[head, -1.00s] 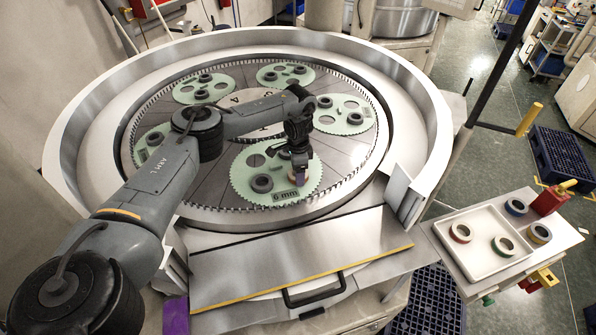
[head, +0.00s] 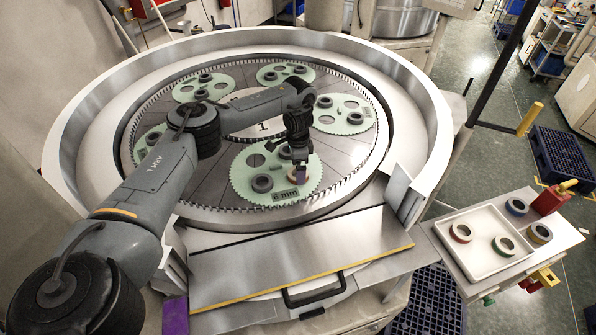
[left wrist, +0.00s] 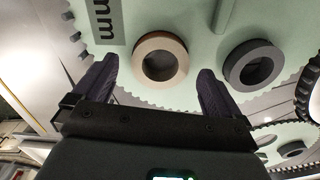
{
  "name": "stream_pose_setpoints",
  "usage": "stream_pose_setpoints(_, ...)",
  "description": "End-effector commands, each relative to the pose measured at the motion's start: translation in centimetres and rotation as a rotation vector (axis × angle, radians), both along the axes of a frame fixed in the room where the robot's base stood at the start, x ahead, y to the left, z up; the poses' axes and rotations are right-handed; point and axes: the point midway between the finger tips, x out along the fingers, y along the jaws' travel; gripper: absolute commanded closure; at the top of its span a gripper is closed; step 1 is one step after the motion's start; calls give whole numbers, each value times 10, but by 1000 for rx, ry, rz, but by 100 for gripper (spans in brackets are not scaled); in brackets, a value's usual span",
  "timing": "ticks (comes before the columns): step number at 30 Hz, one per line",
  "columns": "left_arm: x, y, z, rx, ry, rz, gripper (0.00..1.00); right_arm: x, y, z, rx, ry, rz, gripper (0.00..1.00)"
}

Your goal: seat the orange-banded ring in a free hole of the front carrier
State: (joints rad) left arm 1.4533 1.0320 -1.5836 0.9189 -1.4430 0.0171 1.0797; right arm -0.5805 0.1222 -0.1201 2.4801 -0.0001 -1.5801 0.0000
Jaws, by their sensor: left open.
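The front carrier (head: 245,197) is a pale green toothed disc marked "6 mm". My left gripper (head: 300,178) points down over its right part. In the left wrist view my gripper (left wrist: 157,88) is open, its dark fingers apart on either side of a pale tan-orange ring (left wrist: 160,37). I take this for the orange-banded ring; its band is not clear. It lies at the carrier's face near the lettering, but I cannot tell how deep it sits. A dark ring (left wrist: 232,68) is beside it. In the head view the gripper mostly hides the tan ring. My right gripper is not in view.
Two dark rings sit on the front carrier, and an open hole (head: 255,160) shows at its upper left. Other green carriers (head: 350,127) surround the hub. A white tray (head: 480,270) at right holds red-banded (head: 461,224) and green-banded rings. The raised machine rim (head: 90,120) encloses the plate.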

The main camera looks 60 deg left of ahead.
Motion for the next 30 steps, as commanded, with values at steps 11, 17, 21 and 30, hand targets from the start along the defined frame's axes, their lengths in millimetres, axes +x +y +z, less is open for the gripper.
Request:
stream_pose_setpoints(11,1,0,75,2,-3,-2,1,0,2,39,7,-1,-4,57)
stream_pose_setpoints(17,1,0,95,1,-3,-1,1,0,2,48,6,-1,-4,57)
stream_pose_setpoints(21,0,-1,100,0,-1,-1,1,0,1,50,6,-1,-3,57)
stream_pose_setpoints(30,0,-1,100,0,-1,-1,1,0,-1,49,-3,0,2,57)
